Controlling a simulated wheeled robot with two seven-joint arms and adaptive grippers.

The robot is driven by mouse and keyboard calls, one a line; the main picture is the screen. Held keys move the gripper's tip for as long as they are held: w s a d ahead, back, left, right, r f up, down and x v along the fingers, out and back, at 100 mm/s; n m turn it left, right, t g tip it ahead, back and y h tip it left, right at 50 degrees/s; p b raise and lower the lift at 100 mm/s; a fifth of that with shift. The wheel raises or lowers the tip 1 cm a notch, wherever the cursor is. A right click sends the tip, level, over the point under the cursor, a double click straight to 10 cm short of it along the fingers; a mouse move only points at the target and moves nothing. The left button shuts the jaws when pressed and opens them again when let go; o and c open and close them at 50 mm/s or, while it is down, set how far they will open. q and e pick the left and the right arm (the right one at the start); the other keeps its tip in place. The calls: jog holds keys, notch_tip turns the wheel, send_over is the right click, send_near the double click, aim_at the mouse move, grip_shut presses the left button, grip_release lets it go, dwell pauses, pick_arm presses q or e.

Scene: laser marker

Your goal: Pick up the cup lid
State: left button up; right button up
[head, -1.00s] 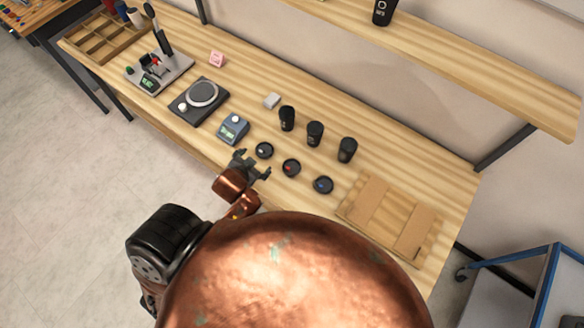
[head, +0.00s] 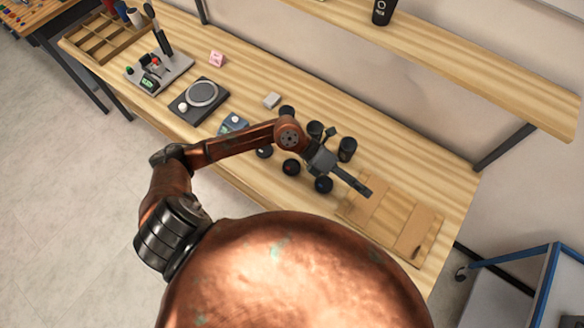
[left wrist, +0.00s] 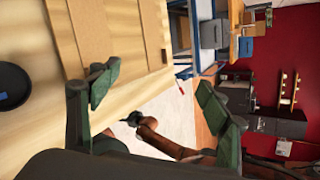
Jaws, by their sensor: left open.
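Three round black cup lids lie in a row on the wooden workbench: a left lid (head: 264,152), a middle lid (head: 291,167) and a right lid (head: 323,185). A lid with a blue mark (left wrist: 14,88) shows at the left edge of the left wrist view. My left gripper (head: 347,165) is open and empty, above the bench between the right lid and the cups. Its spread fingers also show in the left wrist view (left wrist: 155,95). A copper arm with a small dark gripper (left wrist: 130,121), seemingly my right, is too small there to judge.
Black cups stand behind the lids, partly hidden by my arm: left (head: 287,111), middle (head: 315,128), right (head: 347,149). A flat cardboard piece (head: 380,212) lies to the right. A blue device (head: 233,122) and a scale (head: 203,94) are left. A shelf (head: 450,65) overhangs the back.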

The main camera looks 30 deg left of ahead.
pick_arm(q)
jog(key=w+a+f+m+g+y, duration=0.1)
jog(key=w+a+f+y, duration=0.1)
jog(key=a+f+y, duration=0.7)
jog(key=y, duration=0.2)
send_over(291, 168)
jog(key=d, duration=0.2)
jog(key=shift+w+a+f, duration=0.15)
jog(key=shift+a+f, duration=0.1)
jog(key=shift+f, duration=0.1)
jog(key=shift+a+f+y, duration=0.15)
jog(key=shift+a+f, duration=0.15)
jog(key=shift+f, duration=0.2)
jog(key=shift+a+f+y, duration=0.15)
jog(key=shift+a+f, duration=0.15)
jog(key=shift+f, duration=0.2)
notch_tip(291, 168, down, 6)
jog(key=shift+a+r, duration=0.1)
jog(key=shift+c, duration=0.3)
jog(key=c, duration=1)
jog(key=shift+r, duration=0.15)
